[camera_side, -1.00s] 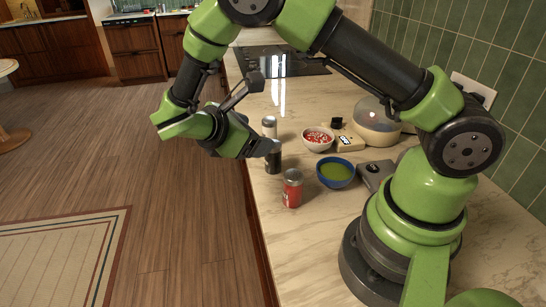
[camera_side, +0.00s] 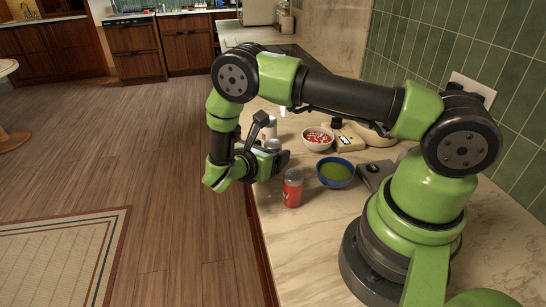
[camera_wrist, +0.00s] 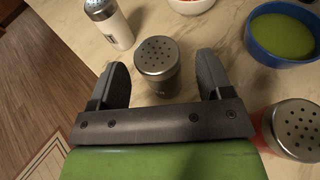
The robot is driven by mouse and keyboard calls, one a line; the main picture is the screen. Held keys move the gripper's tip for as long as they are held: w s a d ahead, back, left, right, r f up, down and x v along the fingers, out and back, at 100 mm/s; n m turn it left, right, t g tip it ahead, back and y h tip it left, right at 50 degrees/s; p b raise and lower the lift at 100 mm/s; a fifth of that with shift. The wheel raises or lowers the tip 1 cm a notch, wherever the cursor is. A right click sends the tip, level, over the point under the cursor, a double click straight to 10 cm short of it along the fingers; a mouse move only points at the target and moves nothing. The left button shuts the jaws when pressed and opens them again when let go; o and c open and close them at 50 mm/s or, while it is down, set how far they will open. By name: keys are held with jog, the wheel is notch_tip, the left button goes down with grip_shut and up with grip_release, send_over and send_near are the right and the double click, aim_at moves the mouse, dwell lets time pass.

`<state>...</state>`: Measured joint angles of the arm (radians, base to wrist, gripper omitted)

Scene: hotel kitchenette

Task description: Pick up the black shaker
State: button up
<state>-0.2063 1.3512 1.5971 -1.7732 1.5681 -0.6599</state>
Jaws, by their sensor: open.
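The black shaker (camera_wrist: 160,84) has a perforated metal lid and stands upright on the counter. In the wrist view it sits between the two open fingers of my gripper (camera_wrist: 164,80), with a gap on each side. In the side view my gripper (camera_side: 281,156) is low at the counter's left edge and hides most of the shaker; only its metal lid (camera_side: 273,144) seems to show.
A white shaker (camera_wrist: 113,25) stands close by to the upper left. A red shaker (camera_side: 292,188) stands to the right in the wrist view. A blue bowl of green contents (camera_side: 336,172) and a white bowl with red pieces (camera_side: 318,139) are nearby.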

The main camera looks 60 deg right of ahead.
jog(key=shift+x, duration=1.05)
jog(key=shift+c, duration=0.3)
jog(key=c, duration=1)
